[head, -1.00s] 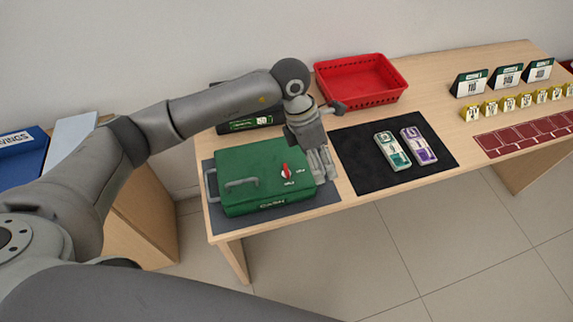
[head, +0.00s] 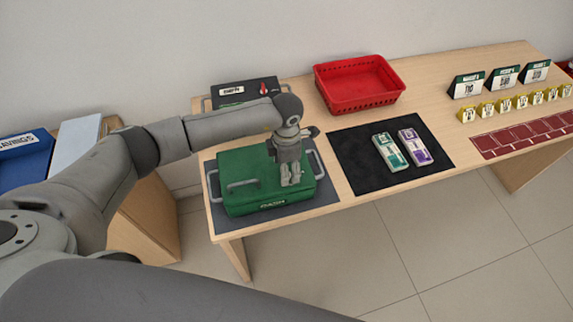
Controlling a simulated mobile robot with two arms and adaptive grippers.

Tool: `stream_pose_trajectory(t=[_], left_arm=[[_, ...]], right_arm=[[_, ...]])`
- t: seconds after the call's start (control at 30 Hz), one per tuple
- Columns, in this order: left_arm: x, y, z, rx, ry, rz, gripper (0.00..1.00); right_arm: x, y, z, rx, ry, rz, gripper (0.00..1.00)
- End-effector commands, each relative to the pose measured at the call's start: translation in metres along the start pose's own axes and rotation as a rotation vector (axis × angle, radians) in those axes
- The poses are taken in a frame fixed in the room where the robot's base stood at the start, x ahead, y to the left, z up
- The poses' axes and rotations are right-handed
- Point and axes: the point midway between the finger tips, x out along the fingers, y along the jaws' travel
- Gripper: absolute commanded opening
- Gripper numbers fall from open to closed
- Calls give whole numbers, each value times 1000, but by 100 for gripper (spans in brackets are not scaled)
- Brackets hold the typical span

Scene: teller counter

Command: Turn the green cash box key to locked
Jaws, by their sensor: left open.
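The green cash box (head: 245,192) sits closed on a dark mat at the left of the counter, with a grey handle (head: 242,184) on its lid. My left gripper (head: 290,180) is open and points down over the right part of the lid, where the red key was seen earlier. The gripper now hides the key, so its position and any contact cannot be told. My right gripper is not in view.
A black box (head: 245,92) with a red key stands behind the green one. A red basket (head: 358,82) is at the back. Banded note bundles (head: 391,152) lie on a black mat (head: 352,160). Cards and yellow markers (head: 502,106) stand at right.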

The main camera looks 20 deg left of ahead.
Motion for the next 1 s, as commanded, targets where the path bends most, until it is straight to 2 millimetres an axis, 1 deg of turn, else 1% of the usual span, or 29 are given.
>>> stream_pose_trajectory(t=[0.13, 0.37, 0.7, 0.73, 1.0], left_arm=[[6, -1, 0, 1, 0, 0, 59], [7, 0, 0, 1, -1, 0, 59], [6, 0, 0, 0, -1, 0, 15], [6, 0, 0, 0, -1, 0, 13], [7, 0, 0, -32, -1, 0, 13]], right_arm=[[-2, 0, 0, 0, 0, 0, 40], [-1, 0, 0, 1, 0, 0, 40], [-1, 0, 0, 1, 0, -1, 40], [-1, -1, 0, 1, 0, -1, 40], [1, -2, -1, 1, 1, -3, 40]])
